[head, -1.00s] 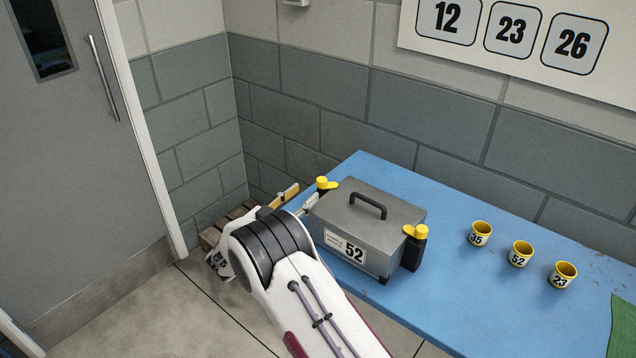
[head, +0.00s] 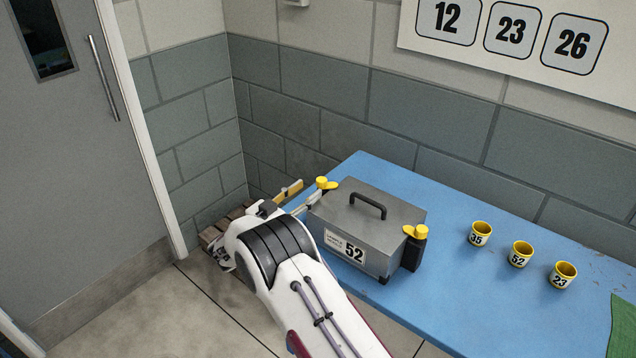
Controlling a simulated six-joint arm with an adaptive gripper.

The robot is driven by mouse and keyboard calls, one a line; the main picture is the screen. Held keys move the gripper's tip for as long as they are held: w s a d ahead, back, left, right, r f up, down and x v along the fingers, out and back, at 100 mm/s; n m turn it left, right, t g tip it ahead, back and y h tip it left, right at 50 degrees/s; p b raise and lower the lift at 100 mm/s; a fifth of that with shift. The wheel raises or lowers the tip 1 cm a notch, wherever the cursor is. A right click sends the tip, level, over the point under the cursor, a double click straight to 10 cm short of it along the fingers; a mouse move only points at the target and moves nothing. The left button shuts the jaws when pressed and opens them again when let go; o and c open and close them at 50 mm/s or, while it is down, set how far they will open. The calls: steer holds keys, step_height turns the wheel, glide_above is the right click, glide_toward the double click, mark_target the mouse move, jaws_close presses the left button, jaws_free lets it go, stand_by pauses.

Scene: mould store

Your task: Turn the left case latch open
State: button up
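The grey case (head: 375,225) with a black handle and a "52" label stands on the blue table. Its left latch (head: 322,183) has a yellow knob with a small wing pointing right, at the case's left end. A second yellow latch (head: 416,233) sits on a black post at the right end. My gripper (head: 309,188) is just left of the left latch, its two fingers apart with a gap between them and nothing seen held. The fingers appear short of the knob; contact cannot be told.
Yellow numbered cups stand to the right on the blue table (head: 455,290): 35 (head: 480,235), 52 (head: 520,254) and 23 (head: 563,275). A green mat (head: 624,325) lies at the far right. A wooden pallet (head: 213,236) is on the floor by the wall corner.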

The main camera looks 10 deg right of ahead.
mark_target(318, 182)
steer(key=shift+x, duration=3)
jaws_close()
